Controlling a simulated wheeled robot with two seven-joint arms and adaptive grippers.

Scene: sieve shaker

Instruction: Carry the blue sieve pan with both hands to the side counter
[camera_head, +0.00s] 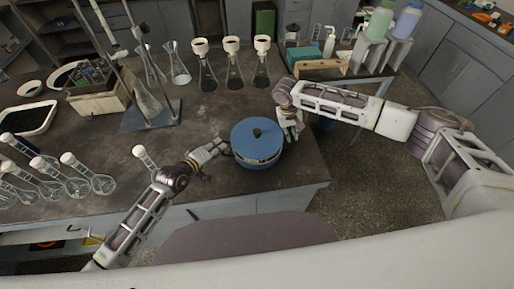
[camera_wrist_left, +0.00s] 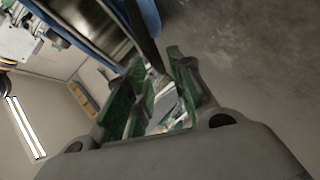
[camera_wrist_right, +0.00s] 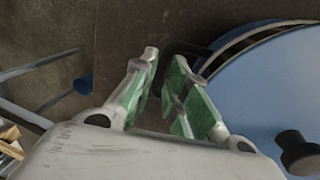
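The blue sieve pan (camera_head: 257,155) with a dark knob on its lid sits near the front right of the dark worktop. My left gripper (camera_head: 228,147) is at its left side. In the left wrist view its fingers (camera_wrist_left: 155,80) are apart, with a dark handle (camera_wrist_left: 145,38) reaching between them; contact is unclear. My right gripper (camera_head: 290,138) is at the pan's right side. In the right wrist view its fingers (camera_wrist_right: 165,62) are apart, with a dark handle (camera_wrist_right: 190,47) at the tips and the blue pan (camera_wrist_right: 265,85) beside them.
Flasks with white tops (camera_head: 232,75) stand along the back of the worktop (camera_head: 215,115). A side counter (camera_head: 365,80) at back right carries a teal box (camera_head: 303,57) and bottles. Open floor (camera_head: 370,165) lies right.

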